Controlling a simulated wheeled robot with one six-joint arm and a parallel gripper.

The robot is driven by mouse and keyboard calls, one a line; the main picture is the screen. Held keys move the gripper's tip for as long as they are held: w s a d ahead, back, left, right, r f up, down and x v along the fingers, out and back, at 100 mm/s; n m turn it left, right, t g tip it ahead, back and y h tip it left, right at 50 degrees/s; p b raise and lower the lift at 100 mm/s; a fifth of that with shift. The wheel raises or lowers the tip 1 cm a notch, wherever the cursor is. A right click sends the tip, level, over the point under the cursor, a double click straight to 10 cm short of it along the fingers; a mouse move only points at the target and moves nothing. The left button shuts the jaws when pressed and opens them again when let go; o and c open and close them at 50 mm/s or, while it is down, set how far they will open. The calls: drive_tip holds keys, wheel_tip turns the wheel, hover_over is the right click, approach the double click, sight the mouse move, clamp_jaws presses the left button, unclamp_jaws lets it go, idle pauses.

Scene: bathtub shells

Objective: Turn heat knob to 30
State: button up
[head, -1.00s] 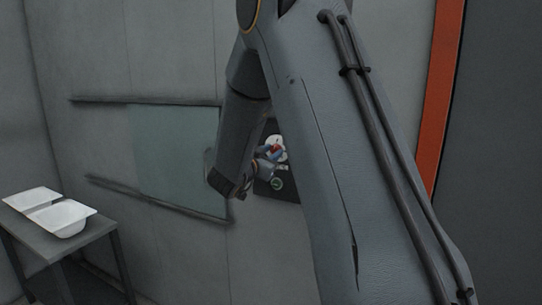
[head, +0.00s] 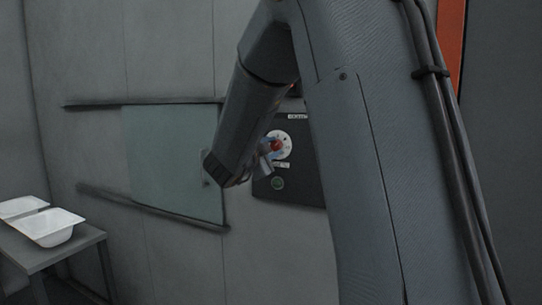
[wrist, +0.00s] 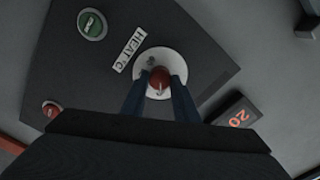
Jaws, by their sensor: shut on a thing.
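The red heat knob (wrist: 159,76) sits on a white round dial (wrist: 155,56) on the dark wall panel (wrist: 190,50). My gripper (wrist: 159,84) has its two blue fingers on either side of the knob and is shut on it. The label beside the dial reads HEAT °C (wrist: 129,50). A small display (wrist: 236,118) shows 20 in orange digits. In the head view the knob (head: 277,146) and dial (head: 286,143) show just right of my forearm. The dial's marks are too small to read.
The panel also carries a green button (wrist: 91,25) and a red button (wrist: 51,109). Left of the panel is a pale glass-like sheet (head: 170,160) between two rails. White tub shells (head: 48,226) stand on a grey table (head: 45,251) at lower left.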

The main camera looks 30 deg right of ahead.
drive_tip(key=shift+m+b, duration=0.3)
drive_tip(key=o, duration=1.1)
drive_tip(key=shift+c, duration=0.2)
drive_tip(key=b+v, duration=0.1)
drive_tip(key=v, duration=0.7)
